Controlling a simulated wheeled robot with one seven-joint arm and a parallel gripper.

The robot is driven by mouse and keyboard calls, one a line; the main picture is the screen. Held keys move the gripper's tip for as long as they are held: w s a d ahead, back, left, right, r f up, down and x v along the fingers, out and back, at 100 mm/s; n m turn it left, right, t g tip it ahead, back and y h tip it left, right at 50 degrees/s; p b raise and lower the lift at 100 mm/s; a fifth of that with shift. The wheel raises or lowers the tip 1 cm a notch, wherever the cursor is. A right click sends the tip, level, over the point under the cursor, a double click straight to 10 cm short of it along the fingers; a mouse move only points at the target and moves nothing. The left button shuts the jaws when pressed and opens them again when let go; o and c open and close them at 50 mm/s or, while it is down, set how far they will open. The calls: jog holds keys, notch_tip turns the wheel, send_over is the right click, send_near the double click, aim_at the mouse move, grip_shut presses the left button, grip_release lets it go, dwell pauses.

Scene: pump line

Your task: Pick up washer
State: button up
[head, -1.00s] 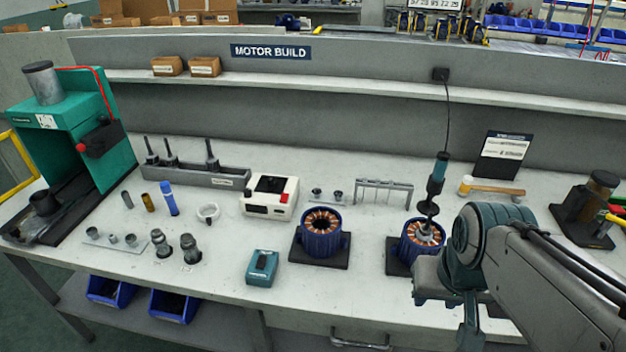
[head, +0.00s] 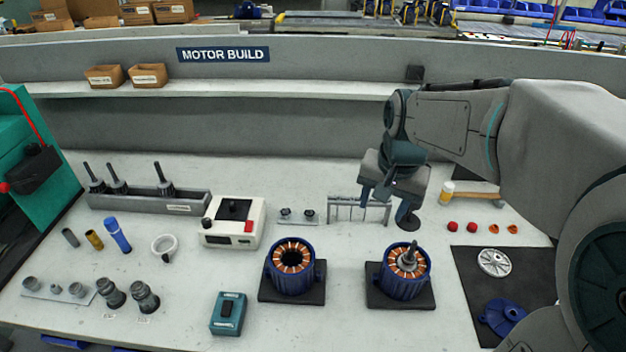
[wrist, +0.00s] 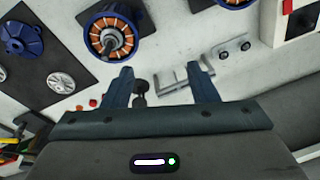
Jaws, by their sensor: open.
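My gripper (head: 376,194) is open and empty, above a small metal rack (head: 343,212) near the middle of the bench. In the wrist view the two fingers of my gripper (wrist: 161,74) stand apart, pointing toward the rack (wrist: 176,84), with its bar and pegs between and behind the fingertips. I cannot pick out a washer for certain; any on the rack is too small to tell or partly hidden by my gripper. The right motor housing (head: 402,284) holds a rotor with its shaft upright. The left motor housing (head: 292,275) has an open centre.
A dark round piece (head: 408,219) stands right of the rack. Small red and orange parts (head: 473,227) and a hammer (head: 468,195) lie further right. A dark mat (head: 470,275) holds a silver disc (head: 494,262) and a blue cover (head: 503,316). A small holder (head: 297,216) is left of the rack.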

jog(key=w+a+f+m+g+p, duration=0.15)
jog(key=w+a+m, duration=0.35)
jog(key=w, duration=0.7)
jog(key=m+p, duration=0.2)
send_over(309, 210)
notch_tip(309, 210, down, 8)
jog(key=shift+g+h, duration=0.25)
jog(key=shift+h, duration=0.05)
jog(key=f, duration=0.7)
jog(key=shift+s+d+f+p, duration=0.15)
jog(key=shift+s+d+p, duration=0.1)
jog(key=shift+d+p, duration=0.1)
jog(key=f, duration=0.1)
jog(key=f+p, duration=0.1)
jog(key=f, duration=0.2)
jog(key=shift+w+a+f+p, duration=0.15)
jog(key=shift+a+f+p, duration=0.15)
jog(key=shift+p, duration=0.1)
jog(key=shift+f, duration=0.45)
jog(key=shift+f+b, duration=0.25)
jog(key=shift+b, duration=0.1)
jog(key=c, duration=0.9)
